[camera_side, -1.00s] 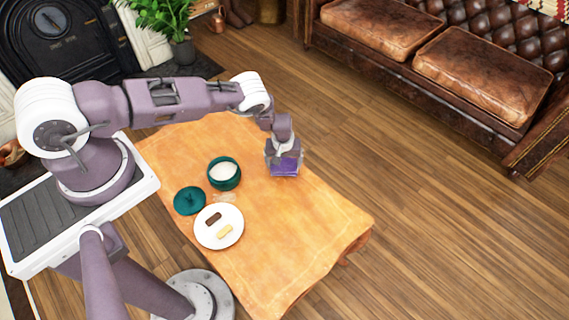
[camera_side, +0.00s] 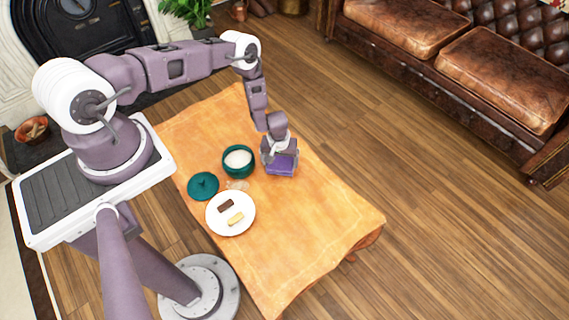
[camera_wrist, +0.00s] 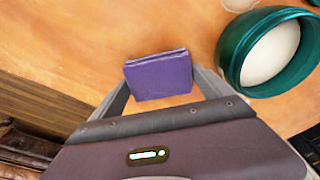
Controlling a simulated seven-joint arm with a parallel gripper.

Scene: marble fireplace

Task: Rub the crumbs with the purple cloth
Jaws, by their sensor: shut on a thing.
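The purple cloth (camera_side: 283,163) is a folded square pad. My gripper (camera_side: 279,158) is shut on it, over the table to the right of the teal bowl. In the wrist view the cloth (camera_wrist: 159,76) sits between the two fingers of my gripper (camera_wrist: 160,88). I cannot tell whether the cloth touches the table. The crumbs (camera_side: 237,185) are a small pale patch on the table between the teal bowl, the teal lid and the white plate. They lie to the left of and nearer than my gripper. I cannot make out the crumbs in the wrist view.
The teal bowl (camera_side: 238,162) with white contents stands close left of my gripper; it also shows in the wrist view (camera_wrist: 240,50). The teal lid (camera_side: 203,186) and white plate (camera_side: 231,224) with two biscuits flank the crumbs. The orange-covered table (camera_side: 300,230) is clear at the front right.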

